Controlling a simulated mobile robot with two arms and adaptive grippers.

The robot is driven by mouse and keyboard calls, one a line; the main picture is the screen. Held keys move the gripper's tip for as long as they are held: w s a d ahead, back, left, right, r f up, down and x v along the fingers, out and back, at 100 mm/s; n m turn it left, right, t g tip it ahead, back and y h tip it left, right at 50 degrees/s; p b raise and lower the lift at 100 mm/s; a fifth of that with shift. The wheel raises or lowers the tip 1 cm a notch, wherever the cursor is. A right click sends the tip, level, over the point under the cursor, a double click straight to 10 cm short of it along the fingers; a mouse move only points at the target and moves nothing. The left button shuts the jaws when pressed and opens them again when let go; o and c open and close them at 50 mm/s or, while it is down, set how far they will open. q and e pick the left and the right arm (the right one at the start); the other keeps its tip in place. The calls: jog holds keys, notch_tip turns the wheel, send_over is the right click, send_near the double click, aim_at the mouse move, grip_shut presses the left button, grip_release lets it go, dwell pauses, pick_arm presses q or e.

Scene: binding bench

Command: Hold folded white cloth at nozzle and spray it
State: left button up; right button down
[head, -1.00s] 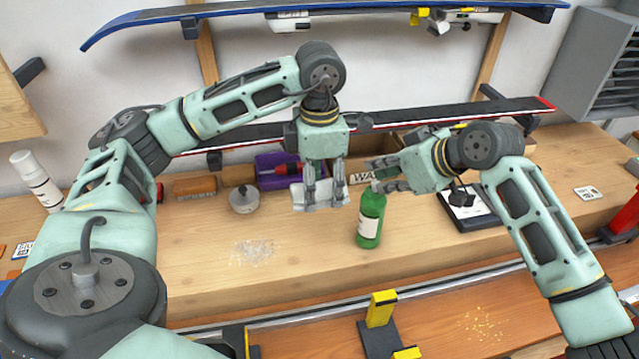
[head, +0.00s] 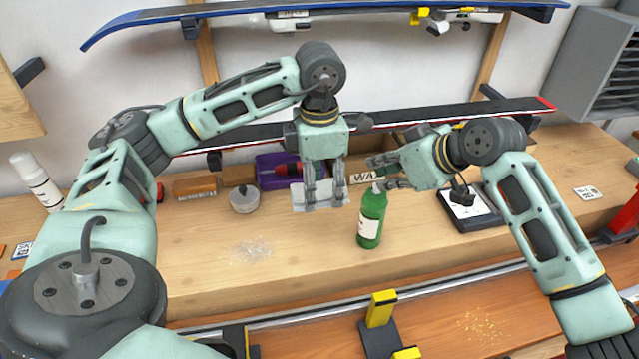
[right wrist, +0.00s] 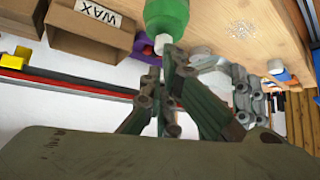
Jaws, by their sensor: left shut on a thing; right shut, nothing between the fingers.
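The green spray bottle (head: 369,222) stands upright on the bench with its white nozzle at the top. In the right wrist view the bottle (right wrist: 168,14) is at the top, its white nozzle (right wrist: 162,43) close to my right fingers. My left gripper (head: 323,198) points down, left of the bottle, shut on the folded white cloth (head: 301,197). The cloth is partly hidden by the fingers; it also shows as a pale patch in the right wrist view (right wrist: 203,60). My right gripper (head: 380,174) is shut and empty beside the nozzle; whether it touches is unclear.
A purple bin (head: 272,173) and a lidded grey pot (head: 243,201) stand behind and left of the cloth. A WAX box (right wrist: 92,25) is at the back. The bench front is mostly clear.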

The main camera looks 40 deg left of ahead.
notch_tip(320, 180, up, 7)
dwell(0.8)
jog(key=v, duration=1.2)
dwell(0.6)
